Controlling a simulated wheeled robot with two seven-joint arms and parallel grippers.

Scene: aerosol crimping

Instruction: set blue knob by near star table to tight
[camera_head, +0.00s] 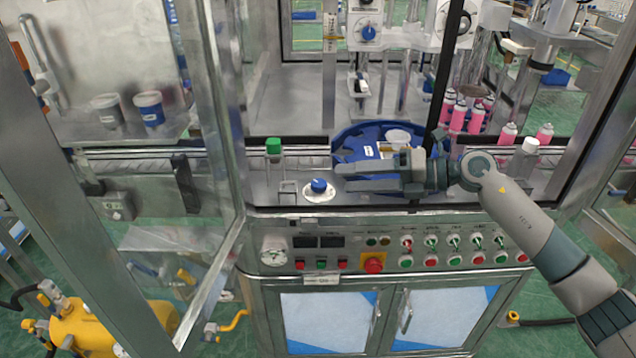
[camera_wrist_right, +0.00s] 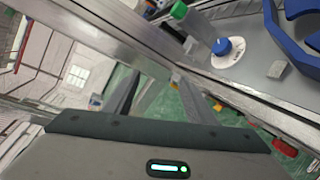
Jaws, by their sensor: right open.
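The blue knob (camera_head: 319,186) sits on a white round dial plate on the metal deck, in front of the blue star table (camera_head: 346,139). Its pointer direction and dial marks are too small to read. The knob also shows in the right wrist view (camera_wrist_right: 222,46), beyond the fingers and right of centre. My right gripper (camera_head: 341,178) is open and empty, reaching leftward over the deck in front of the star table. In the head view its fingertips are just right of the knob; I see no contact. My left gripper is not in view.
A green-capped bottle (camera_head: 273,158) stands behind and left of the knob. Another blue knob (camera_head: 368,33) is on the upper unit. Pink cans (camera_head: 508,134) stand at right. The button panel (camera_head: 373,263) lies below the deck. A metal-framed glass door (camera_head: 228,120) is at left.

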